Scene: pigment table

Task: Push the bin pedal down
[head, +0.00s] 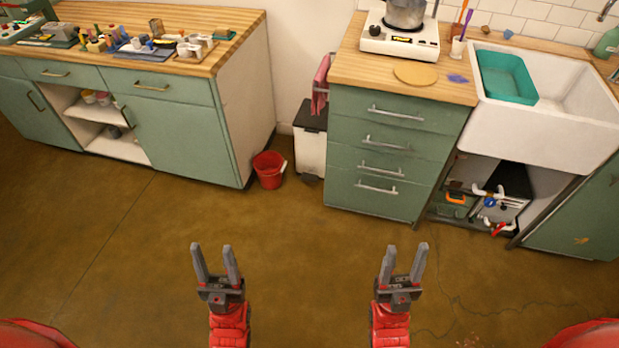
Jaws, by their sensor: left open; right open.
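A white bin (311,152) with a dark lid (311,115) stands on the floor in the gap between the two green cabinets. Its dark pedal (309,179) shows low at the front, near the floor. The lid looks closed. My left gripper (215,262) is open and empty over the floor, nearer to me than the bin and to its left. My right gripper (404,263) is open and empty, nearer to me than the bin and to its right. Both are well apart from the bin.
A red bucket (269,170) stands on the floor just left of the bin. The left cabinet (170,129) and the drawer cabinet (390,150) flank the gap. A pink cloth (321,82) hangs above the bin. The floor (290,240) in front is clear.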

